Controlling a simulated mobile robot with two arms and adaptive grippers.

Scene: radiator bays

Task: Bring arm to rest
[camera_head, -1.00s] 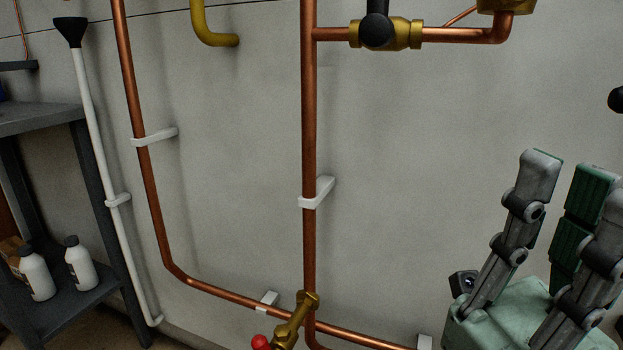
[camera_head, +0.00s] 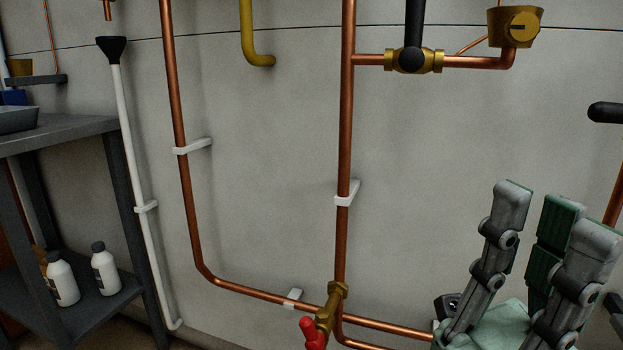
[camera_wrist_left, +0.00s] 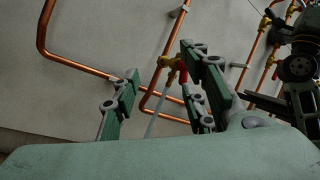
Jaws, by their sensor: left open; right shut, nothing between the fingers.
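My right gripper (camera_head: 555,208) is at the lower right of the head view, its grey and green fingers pointing up. Its fingers are shut with nothing held, in front of the wall and right of the middle copper pipe (camera_head: 346,120). My left gripper (camera_wrist_left: 160,68) shows only in the left wrist view. Its fingers are spread open and empty. A brass valve with a red handle (camera_wrist_left: 176,66) appears between and behind them. I cannot tell the distance to it.
The brass valve (camera_head: 328,310) with its red handle (camera_head: 313,335) is low in the head view. A black-handled valve (camera_head: 412,60) is above. A grey shelf unit (camera_head: 70,135) with white bottles (camera_head: 62,281) stands left. Part of my right arm (camera_wrist_left: 300,65) shows in the left wrist view.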

